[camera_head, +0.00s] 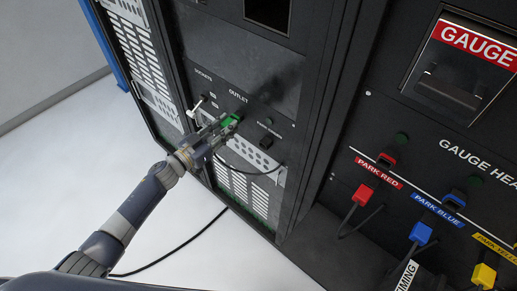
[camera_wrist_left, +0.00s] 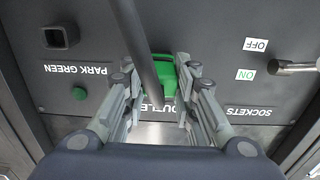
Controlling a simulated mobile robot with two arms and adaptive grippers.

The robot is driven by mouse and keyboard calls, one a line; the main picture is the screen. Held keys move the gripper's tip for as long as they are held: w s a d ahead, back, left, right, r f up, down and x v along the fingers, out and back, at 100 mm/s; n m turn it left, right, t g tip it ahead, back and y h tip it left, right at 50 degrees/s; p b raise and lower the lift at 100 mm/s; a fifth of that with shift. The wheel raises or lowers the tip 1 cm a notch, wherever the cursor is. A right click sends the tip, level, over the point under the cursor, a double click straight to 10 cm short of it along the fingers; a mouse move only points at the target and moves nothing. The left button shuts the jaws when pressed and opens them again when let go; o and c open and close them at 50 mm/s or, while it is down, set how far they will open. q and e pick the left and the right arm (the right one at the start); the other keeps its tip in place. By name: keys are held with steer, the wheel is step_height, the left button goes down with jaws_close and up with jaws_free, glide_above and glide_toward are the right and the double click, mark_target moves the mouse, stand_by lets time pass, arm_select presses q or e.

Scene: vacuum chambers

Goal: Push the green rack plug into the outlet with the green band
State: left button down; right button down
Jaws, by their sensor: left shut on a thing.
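The green plug (camera_wrist_left: 165,72) lies between the fingertips of my left gripper (camera_wrist_left: 158,80) in the left wrist view. It also shows as a small green patch (camera_head: 230,120) at the fingertips in the head view. My left gripper (camera_head: 220,128) is shut on it, close to the black rack panel just under the word OUTLET. A dark cable (camera_wrist_left: 137,45) crosses in front of the plug in the wrist view. The outlet and its green band are hidden behind the plug and fingers, so I cannot tell how far the plug is in. My right gripper is not in view.
A dark PARK GREEN socket (camera_wrist_left: 60,37) and a green button (camera_wrist_left: 79,92) are beside the outlet. A metal switch lever (camera_wrist_left: 292,67) stands out near the ON and OFF labels. Red (camera_head: 362,194), blue (camera_head: 420,233) and yellow (camera_head: 484,274) plugs are on the right-hand panel.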

arm_select(q)
steer(key=shift+w+d, duration=0.1)
steer(key=c, duration=1.2)
jaws_free()
steer(key=shift+w+d, duration=0.1)
steer(key=shift+d, duration=0.05)
steer(key=p+v, duration=0.2)
steer(key=v, duration=0.5)
steer(key=shift+p, duration=0.35)
